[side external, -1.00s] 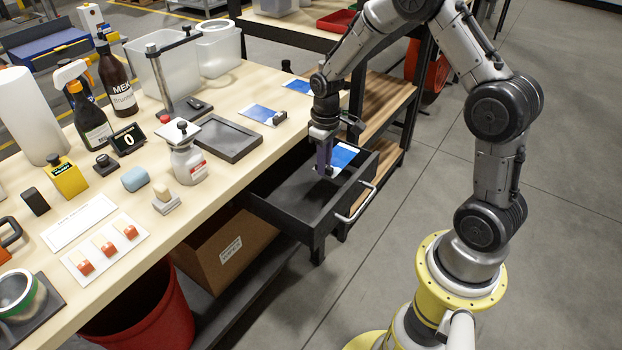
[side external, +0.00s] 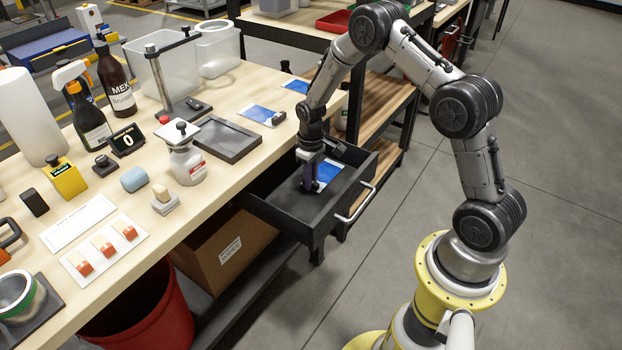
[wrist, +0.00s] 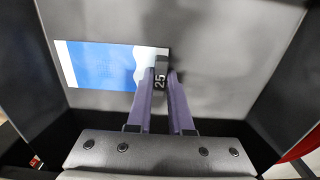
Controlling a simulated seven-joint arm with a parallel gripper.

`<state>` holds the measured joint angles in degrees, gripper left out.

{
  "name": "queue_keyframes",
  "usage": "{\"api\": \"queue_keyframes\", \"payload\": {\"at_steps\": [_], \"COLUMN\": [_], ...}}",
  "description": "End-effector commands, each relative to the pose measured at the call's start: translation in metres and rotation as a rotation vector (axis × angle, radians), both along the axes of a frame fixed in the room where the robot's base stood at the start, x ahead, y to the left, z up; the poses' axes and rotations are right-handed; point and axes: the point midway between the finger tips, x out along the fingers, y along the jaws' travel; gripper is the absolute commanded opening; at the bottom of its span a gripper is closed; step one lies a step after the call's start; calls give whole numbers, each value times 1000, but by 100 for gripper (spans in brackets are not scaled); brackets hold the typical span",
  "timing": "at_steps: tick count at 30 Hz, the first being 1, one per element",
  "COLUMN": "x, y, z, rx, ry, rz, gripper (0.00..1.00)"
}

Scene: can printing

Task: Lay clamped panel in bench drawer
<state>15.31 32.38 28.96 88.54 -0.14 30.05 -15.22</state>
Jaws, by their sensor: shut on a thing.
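The blue-and-white panel (side external: 328,171) is inside the open bench drawer (side external: 281,220), at its far right part. In the wrist view the panel (wrist: 95,66) extends left from a black clamp (wrist: 161,72) marked 25. My gripper (side external: 313,189) reaches down into the drawer. In the wrist view my gripper (wrist: 163,80) has its purple fingers closed on the clamp. The panel appears roughly parallel to the grey drawer floor (wrist: 220,55). I cannot tell whether it touches the floor. Part of the panel is hidden behind my gripper in the side view.
Blue-and-white panels (side external: 258,113) lie on the bench behind the drawer. The drawer's walls and front handle (side external: 357,205) surround the work. The left part of the drawer floor is bare.

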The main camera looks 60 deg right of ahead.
Motion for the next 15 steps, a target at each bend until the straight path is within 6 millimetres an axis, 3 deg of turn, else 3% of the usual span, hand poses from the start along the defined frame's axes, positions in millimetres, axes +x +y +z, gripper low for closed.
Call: {"api": "queue_keyframes", "payload": {"at_steps": [5,6,10,15], "x": [0,0,0,0], "y": [0,0,0,0], "z": [-3,-3,-3,-3], "rx": [0,0,0,0], "ry": [1,1,1,1], "rz": [0,0,0,0], "gripper": [0,23,46,49]}}
